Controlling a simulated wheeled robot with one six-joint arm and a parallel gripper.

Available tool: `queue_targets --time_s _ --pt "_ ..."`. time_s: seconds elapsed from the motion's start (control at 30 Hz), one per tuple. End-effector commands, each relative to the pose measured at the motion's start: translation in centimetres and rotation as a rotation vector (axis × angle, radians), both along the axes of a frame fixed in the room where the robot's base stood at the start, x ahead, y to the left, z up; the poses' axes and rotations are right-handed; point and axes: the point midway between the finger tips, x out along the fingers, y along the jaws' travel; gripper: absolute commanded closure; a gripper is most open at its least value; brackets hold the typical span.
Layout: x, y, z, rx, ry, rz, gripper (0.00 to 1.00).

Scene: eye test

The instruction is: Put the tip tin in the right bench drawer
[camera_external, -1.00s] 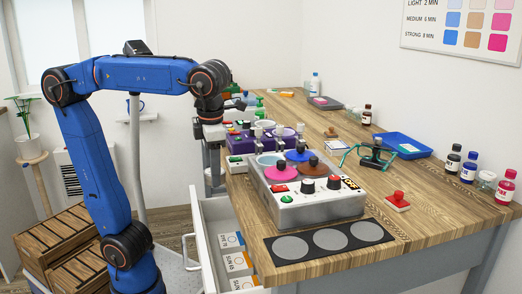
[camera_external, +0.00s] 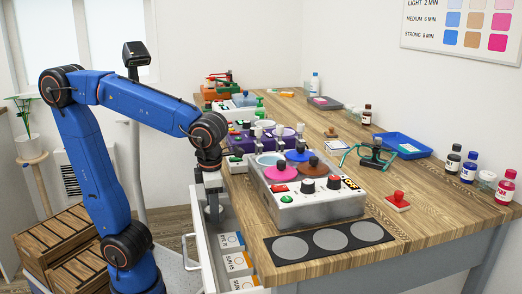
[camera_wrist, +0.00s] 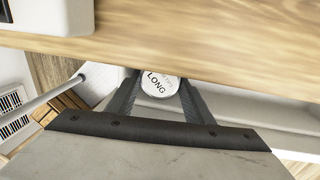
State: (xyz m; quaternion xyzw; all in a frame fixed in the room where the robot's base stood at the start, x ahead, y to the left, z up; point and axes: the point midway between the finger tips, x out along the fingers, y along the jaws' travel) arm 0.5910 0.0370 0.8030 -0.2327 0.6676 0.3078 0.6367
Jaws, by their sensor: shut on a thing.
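My gripper (camera_external: 213,203) points down at the far end of the open drawer (camera_external: 207,254), beside the bench's left edge. In the wrist view my gripper (camera_wrist: 160,82) is shut on a round tin (camera_wrist: 159,83) with a pale lid that reads LONG; the smaller print is unclear. In the external view the tin's grey shape shows low between the fingers, near the height of the drawer's rim. I cannot tell whether it touches the drawer. The drawer holds several flat labelled packets (camera_external: 238,262) towards its near end.
The wooden bench (camera_external: 420,215) stands close on the right of my gripper. A grey control box (camera_external: 318,207) with coloured discs and a purple unit (camera_external: 272,140) stand near its left edge. Wooden crates (camera_external: 60,243) stand on the floor at left.

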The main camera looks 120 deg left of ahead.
Motion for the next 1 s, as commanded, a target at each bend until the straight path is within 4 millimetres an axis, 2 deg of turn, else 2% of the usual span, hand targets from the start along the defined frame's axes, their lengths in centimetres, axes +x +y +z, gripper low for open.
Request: queue_targets --time_s 0.17,0.43,0.87,0.9,1.0 --pt "0.0 0.0 -0.9 0.0 0.001 0.0 0.76" --pt "-0.1 0.0 -4.1 -0.001 0.002 0.0 0.76" --pt "0.0 0.0 -4.7 0.0 0.0 0.0 0.76" --pt "0.0 0.0 -4.6 0.0 0.0 0.001 0.45" --pt "0.0 0.0 -4.6 0.0 0.0 0.001 0.45"
